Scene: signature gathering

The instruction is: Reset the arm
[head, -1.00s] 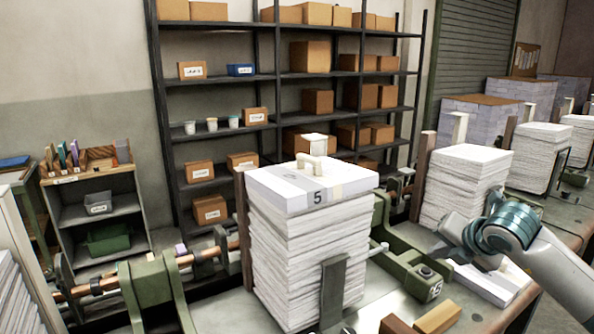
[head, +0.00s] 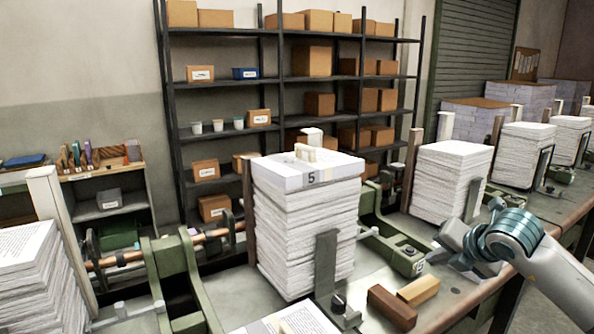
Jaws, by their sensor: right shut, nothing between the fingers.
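My right gripper (head: 443,254) comes in from the right edge. Its fingers are shut and empty, over the bench to the right of the near stack. My left gripper is not in view. The tall near stack of paper signatures (head: 305,235) stands on the bench in the middle, with a white board marked 5 (head: 303,171) on top and a light handle on the board. My right gripper is apart from this stack.
Two wooden blocks (head: 392,307) lie at the bench's front. A metal upright (head: 327,265) stands before the near stack. More stacks (head: 450,182) line the bench at right, another (head: 25,270) stands at left. A shelf rack (head: 290,90) is behind.

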